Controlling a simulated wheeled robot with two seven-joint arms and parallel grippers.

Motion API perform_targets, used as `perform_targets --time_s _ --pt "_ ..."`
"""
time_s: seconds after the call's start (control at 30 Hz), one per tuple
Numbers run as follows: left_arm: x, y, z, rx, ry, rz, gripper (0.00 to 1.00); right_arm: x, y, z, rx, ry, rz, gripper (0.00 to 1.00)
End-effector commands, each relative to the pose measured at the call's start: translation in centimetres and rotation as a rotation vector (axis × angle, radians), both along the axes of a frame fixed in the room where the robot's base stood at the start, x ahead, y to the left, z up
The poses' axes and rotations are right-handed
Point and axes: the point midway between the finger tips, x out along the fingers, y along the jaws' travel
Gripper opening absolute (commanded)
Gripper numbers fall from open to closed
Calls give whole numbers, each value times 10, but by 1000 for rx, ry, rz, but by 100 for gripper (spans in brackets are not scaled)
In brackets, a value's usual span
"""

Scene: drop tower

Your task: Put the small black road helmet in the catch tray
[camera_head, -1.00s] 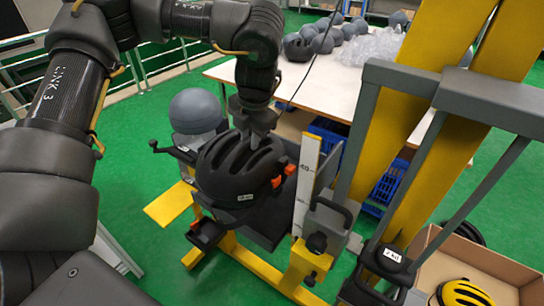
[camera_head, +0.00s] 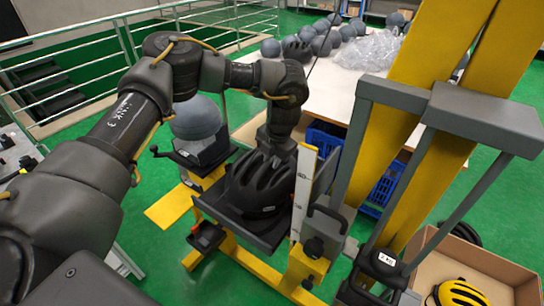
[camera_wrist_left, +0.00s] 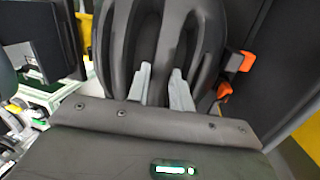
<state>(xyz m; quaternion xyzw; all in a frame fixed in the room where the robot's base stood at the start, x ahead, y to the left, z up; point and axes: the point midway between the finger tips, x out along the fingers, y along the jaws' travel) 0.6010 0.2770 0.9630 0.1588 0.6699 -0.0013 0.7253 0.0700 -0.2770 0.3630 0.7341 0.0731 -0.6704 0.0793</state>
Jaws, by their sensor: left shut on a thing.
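The small black road helmet (camera_head: 262,184) is at the catch tray (camera_head: 262,232), a dark tray in the middle of the drop tower. The helmet sits low, within the tray's walls, beside the white ruler; I cannot tell if it touches the tray floor. My left gripper (camera_wrist_left: 160,82) is shut on the helmet from above, its two pale fingers on the shell between the vents in the left wrist view. In the head view the helmet and wrist hide the fingertips. The helmet (camera_wrist_left: 165,35) fills the top middle of the wrist view. My right gripper does not show.
A white ruler (camera_head: 303,190) and orange clips (camera_wrist_left: 238,62) stand close by. A grey headform (camera_head: 196,118) is left of the tray. Yellow rails (camera_head: 425,110) rise at right. A cardboard box (camera_head: 480,262) holds a yellow helmet (camera_head: 460,294). A white table (camera_head: 335,85) stands behind.

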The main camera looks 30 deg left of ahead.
Motion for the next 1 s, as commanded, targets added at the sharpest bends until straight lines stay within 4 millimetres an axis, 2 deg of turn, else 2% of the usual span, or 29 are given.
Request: perform_targets --time_s 0.03,0.37,0.4,0.57,0.83,1.0 --pt "0 0 -1 0 -2 0 0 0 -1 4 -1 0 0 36" --pt "1 0 -6 -1 -3 0 0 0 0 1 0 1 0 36" --pt "0 0 -7 -1 -2 1 23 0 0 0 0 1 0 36" --pt "0 0 -6 -1 -2 1 44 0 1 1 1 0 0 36" --pt "0 0 -6 -1 -3 0 44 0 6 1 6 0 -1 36" --pt "0 -3 6 -2 -5 0 44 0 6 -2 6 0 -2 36"
